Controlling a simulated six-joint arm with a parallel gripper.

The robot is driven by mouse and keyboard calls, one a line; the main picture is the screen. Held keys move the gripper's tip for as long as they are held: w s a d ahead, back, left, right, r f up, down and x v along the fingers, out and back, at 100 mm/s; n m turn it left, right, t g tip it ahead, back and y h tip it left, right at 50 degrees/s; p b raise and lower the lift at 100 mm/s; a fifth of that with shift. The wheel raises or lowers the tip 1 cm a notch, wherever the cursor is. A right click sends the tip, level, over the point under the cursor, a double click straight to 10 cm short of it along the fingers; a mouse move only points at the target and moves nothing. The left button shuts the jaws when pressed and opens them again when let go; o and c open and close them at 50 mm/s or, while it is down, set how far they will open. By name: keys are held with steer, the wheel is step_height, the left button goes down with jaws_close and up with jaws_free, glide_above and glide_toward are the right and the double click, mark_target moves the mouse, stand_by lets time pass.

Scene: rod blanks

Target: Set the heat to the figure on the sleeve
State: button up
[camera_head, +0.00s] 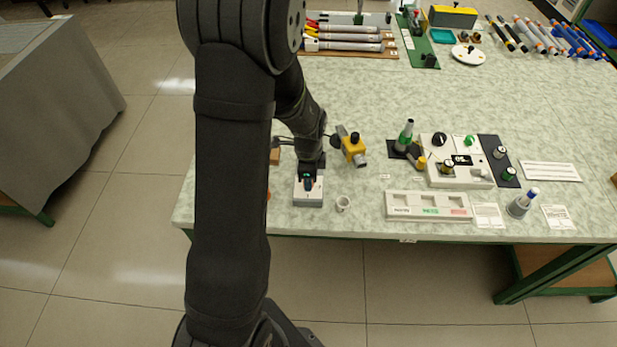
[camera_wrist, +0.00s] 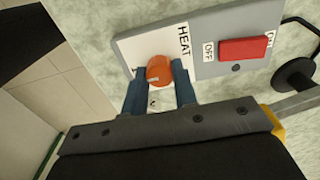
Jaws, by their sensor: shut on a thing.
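The heater control box (camera_wrist: 205,40) is pale grey and white, with the word HEAT on its panel. It also shows near the table's front edge in the head view (camera_head: 308,201). An orange knob (camera_wrist: 161,66) stands on the panel beside the HEAT label. My gripper (camera_wrist: 159,75) has its two blue fingers around the knob, one on each side, shut on it. In the head view my gripper (camera_head: 309,182) is over the box. The knob's scale is mostly hidden by the fingers. I cannot read a figure on any sleeve.
A red OFF/ON switch (camera_wrist: 243,49) sits beside the knob. A white tray (camera_head: 428,213) lies farther right. Several rods (camera_head: 540,36) lie at the back right. The middle of the table is clear.

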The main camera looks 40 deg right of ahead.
steer(key=o, duration=1)
step_height(320, 180, up, 18)
steer(key=shift+f, duration=0.25)
stand_by(0.3)
step_height(320, 180, down, 18)
steer(key=shift+r, duration=0.25)
stand_by(0.3)
